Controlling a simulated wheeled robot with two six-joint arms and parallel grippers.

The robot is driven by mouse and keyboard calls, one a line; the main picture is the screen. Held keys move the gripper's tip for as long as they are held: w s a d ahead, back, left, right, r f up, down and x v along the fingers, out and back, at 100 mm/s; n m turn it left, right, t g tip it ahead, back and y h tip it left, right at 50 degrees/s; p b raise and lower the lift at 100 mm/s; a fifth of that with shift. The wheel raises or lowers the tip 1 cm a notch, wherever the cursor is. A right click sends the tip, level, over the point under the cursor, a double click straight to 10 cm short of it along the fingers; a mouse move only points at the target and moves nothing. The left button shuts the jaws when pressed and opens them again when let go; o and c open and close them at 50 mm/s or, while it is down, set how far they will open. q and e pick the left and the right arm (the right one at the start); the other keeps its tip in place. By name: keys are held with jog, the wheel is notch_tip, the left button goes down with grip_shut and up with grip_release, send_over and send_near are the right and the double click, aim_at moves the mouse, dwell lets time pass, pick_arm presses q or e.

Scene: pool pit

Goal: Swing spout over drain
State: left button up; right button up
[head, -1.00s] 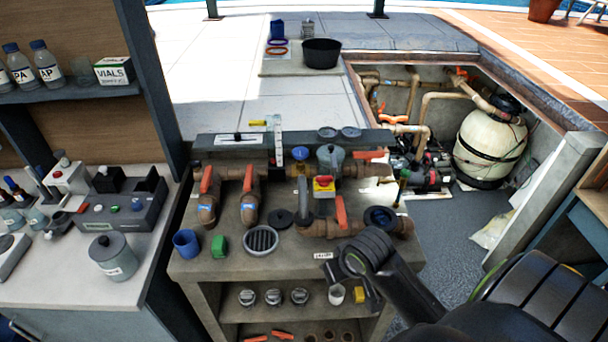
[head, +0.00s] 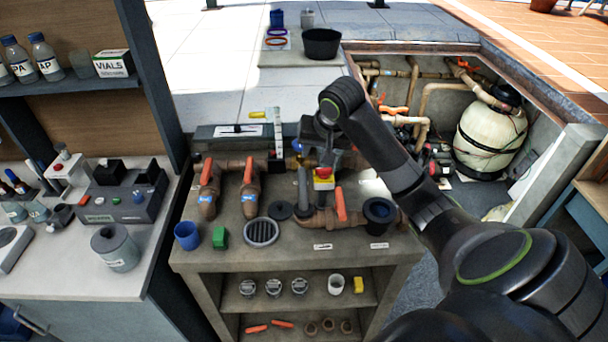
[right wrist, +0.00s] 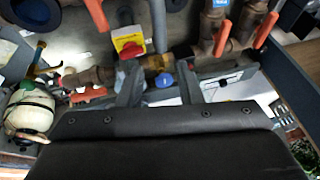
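The likely spout is a grey-brown tube (head: 303,188) in the middle of the bench pipework, pointing toward the bench front. Its far end is hidden behind my right gripper. It shows in the right wrist view (right wrist: 158,22) at the top. The drain is a round slotted grate (head: 261,232) on the bench top, left of and nearer than the tube. My right gripper (head: 318,150) is above the pipework, near the tube's far end. In the right wrist view its two fingers (right wrist: 158,88) are apart, with a blue knob (right wrist: 165,80) visible between them. My left gripper is out of view.
A red-and-yellow switch (head: 324,178) sits right beside the tube. Orange-handled valves (head: 250,185) stand to the left. A black disc (head: 281,211) lies between grate and tube. A blue cup (head: 187,236) and green block (head: 220,237) are at the left front.

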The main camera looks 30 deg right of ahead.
aim_at(303, 177)
jog(key=p+x, duration=0.2)
jog(key=x, duration=1.2)
jog(key=shift+w+f+p, duration=0.15)
jog(key=shift+f+p, duration=0.2)
jog(key=shift+p, duration=0.05)
grip_shut()
